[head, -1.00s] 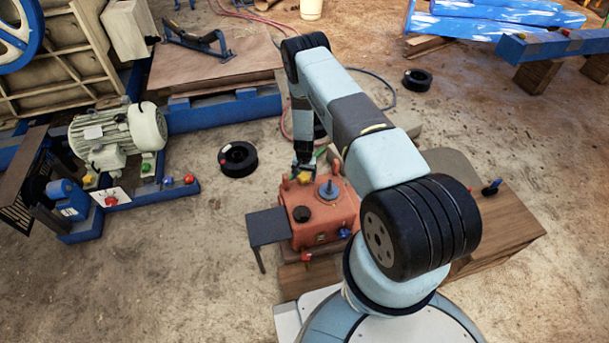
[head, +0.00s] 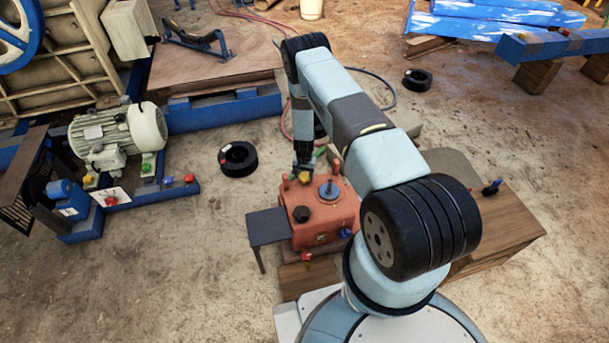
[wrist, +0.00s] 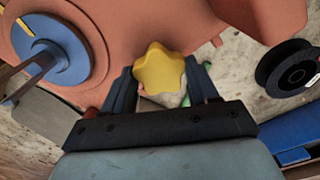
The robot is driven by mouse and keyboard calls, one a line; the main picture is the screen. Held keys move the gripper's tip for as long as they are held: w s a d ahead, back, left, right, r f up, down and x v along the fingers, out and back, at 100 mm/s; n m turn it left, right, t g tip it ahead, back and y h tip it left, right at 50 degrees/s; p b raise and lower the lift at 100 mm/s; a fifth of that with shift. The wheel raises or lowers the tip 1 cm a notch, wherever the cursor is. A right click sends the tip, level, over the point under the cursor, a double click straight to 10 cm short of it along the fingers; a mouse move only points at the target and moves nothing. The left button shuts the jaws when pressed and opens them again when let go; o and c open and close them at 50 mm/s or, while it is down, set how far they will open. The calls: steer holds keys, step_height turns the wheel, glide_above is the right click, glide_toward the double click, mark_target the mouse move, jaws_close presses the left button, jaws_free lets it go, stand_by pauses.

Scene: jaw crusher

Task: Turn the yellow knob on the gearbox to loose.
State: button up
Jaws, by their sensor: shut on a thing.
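The gearbox (head: 323,219) is an orange-red box on a low wooden stand, left of my arm's base in the head view. The yellow knob (wrist: 160,69) is star-shaped and sits at the gearbox's edge in the wrist view. It also shows small in the head view (head: 304,177), just under my gripper. My gripper (wrist: 163,80) is shut on the yellow knob, with one dark finger on each side of it. The marks around the knob cannot be made out.
A blue round cap (wrist: 50,50) with a yellow mark stands on the gearbox beside the gripper. A black knob (head: 301,214) is also on top. A black spool (head: 238,159) lies on the ground to the left, near a motor (head: 118,137).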

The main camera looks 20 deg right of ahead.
steer(key=n, duration=0.9)
steer(key=shift+n, duration=0.3)
steer(key=n, duration=0.5)
steer(key=shift+n, duration=2.4)
steer(key=o, duration=1.1)
steer(key=shift+c, duration=0.2)
steer(key=shift+r, duration=0.1)
